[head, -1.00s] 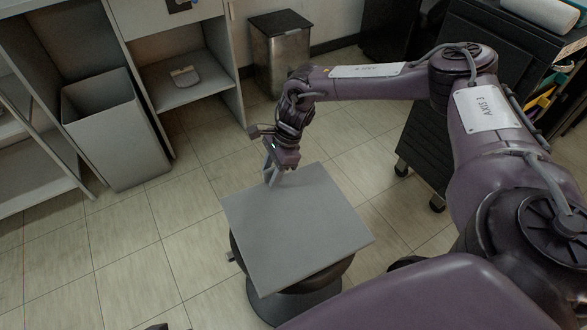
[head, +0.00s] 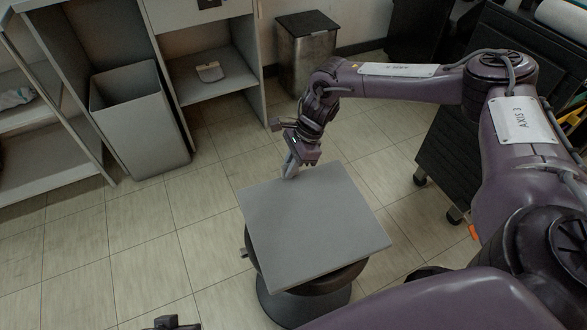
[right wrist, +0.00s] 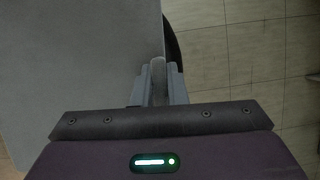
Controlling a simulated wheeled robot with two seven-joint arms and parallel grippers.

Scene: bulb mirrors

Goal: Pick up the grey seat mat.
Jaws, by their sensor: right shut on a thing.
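The grey seat mat (head: 315,225) is a flat square slab over the dark round seat of a stool (head: 345,278). It overhangs the seat; I cannot tell whether it rests on it or is slightly raised. My right gripper (head: 291,170) is shut on the mat's far edge in the head view. In the right wrist view, the fingers (right wrist: 158,82) are close together at the edge of the mat (right wrist: 75,65). A small dark part of what looks like my left gripper (head: 172,323) shows at the bottom edge; its fingers are hidden.
A grey open bin (head: 140,120) and shelves (head: 210,80) stand at the back left. A metal trash can (head: 307,55) stands behind my right gripper. A black wheeled cabinet (head: 465,150) is at right. The tiled floor left of the stool is clear.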

